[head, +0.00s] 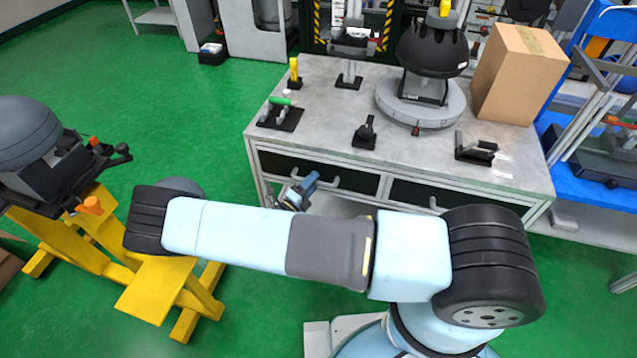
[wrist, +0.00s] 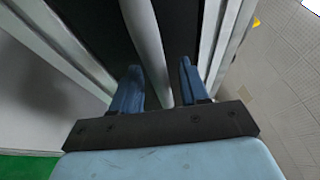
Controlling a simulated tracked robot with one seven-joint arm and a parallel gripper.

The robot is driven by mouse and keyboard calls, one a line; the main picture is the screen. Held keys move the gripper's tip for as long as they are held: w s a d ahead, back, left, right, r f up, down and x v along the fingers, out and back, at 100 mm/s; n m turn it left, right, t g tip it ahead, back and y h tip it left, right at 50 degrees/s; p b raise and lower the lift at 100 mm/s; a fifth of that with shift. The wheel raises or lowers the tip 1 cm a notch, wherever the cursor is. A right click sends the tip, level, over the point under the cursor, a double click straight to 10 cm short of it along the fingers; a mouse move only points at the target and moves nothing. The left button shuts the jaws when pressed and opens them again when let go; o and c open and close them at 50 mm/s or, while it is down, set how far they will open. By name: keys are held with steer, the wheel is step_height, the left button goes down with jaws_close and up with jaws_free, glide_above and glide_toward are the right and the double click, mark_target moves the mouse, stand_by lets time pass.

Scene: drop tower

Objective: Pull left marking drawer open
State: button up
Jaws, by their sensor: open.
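The left marking drawer (head: 356,181) is a dark front under the grey worktable. It sits flush in the frame, shut. Its pale bar handle (head: 325,187) is partly hidden behind my gripper (head: 310,183). In the wrist view, the handle (wrist: 146,38) runs between the two blue fingers of my gripper (wrist: 158,72). The fingers are open, one on each side of the bar, with a gap visible on the right side. I cannot tell whether the left finger touches the bar. The dark drawer front (wrist: 95,25) lies behind the handle.
The right drawer (head: 460,197) beside it is shut. The worktable (head: 325,125) carries a black dome device (head: 430,48), a cardboard box (head: 518,75) and small fixtures. A yellow stand (head: 160,290) is at the left. Green floor lies clear left of the table.

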jaws_close()
stand_by(0.4)
